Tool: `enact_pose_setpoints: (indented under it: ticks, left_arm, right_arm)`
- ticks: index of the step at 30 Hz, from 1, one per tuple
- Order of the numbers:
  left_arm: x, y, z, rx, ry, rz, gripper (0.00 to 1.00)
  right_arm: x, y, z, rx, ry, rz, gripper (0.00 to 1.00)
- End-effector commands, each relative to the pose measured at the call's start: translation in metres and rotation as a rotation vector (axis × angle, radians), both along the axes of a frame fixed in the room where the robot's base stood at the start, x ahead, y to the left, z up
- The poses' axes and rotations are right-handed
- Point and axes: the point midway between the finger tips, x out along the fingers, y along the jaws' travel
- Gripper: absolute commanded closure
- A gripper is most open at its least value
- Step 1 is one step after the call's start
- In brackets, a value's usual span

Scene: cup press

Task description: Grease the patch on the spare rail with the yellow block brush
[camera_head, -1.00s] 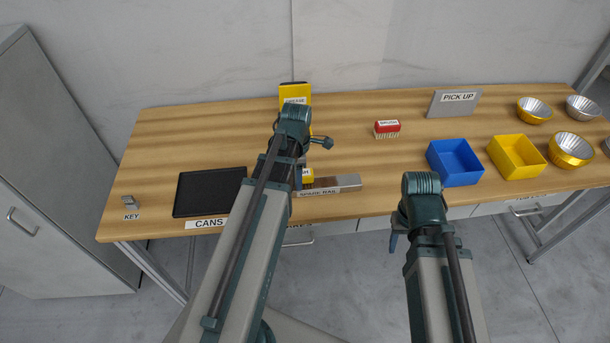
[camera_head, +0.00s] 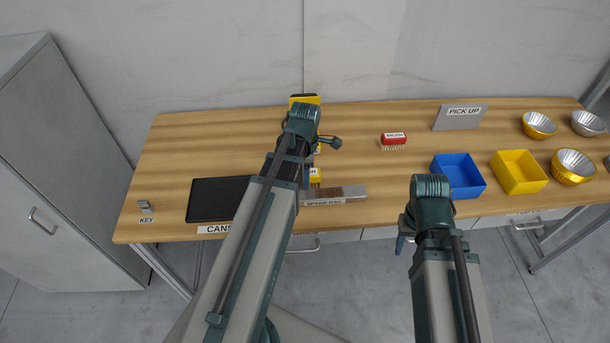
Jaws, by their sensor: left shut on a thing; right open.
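The spare rail (camera_head: 347,193) is a grey metal bar with a label, lying near the front edge of the table. The yellow block brush (camera_head: 315,174) is partly hidden behind my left arm, with its bristles pointing down over the left part of the rail. My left gripper (camera_head: 306,178) is mostly hidden by its own arm and is shut on the yellow brush. I cannot tell whether the bristles touch the rail. The patch is not clearly visible. My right gripper (camera_head: 401,244) is open and empty, low in front of the table edge.
A yellow grease container (camera_head: 305,98) stands behind my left arm. A black tray (camera_head: 205,201) and key (camera_head: 145,206) are left. A blue bin (camera_head: 458,176), yellow bin (camera_head: 518,172) and several bowls are right.

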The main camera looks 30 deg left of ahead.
Motion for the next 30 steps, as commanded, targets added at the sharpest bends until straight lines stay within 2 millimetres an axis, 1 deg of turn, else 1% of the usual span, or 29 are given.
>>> enact_pose_setpoints:
  ticks: [1,10,14,24,30]
  left_arm:
    - [0.000,0.000,0.007,0.000,0.000,0.000,0.94]
    - [0.000,0.000,0.006,0.000,0.000,0.000,0.94]
    - [0.000,0.000,0.010,0.000,0.000,0.000,0.94]
    - [0.000,0.000,0.037,0.000,0.000,0.000,0.94]
    - [0.000,0.000,0.036,0.000,0.000,0.000,0.94]
  right_arm:
    - [0.000,0.000,0.007,0.000,0.000,0.000,0.50]
    - [0.000,0.000,0.006,0.000,0.000,0.000,0.50]
    - [0.000,0.000,0.010,0.000,0.000,0.000,0.50]
    - [0.000,0.000,0.038,0.000,0.000,0.000,0.50]
    - [0.000,0.000,0.036,0.000,0.000,0.000,0.50]
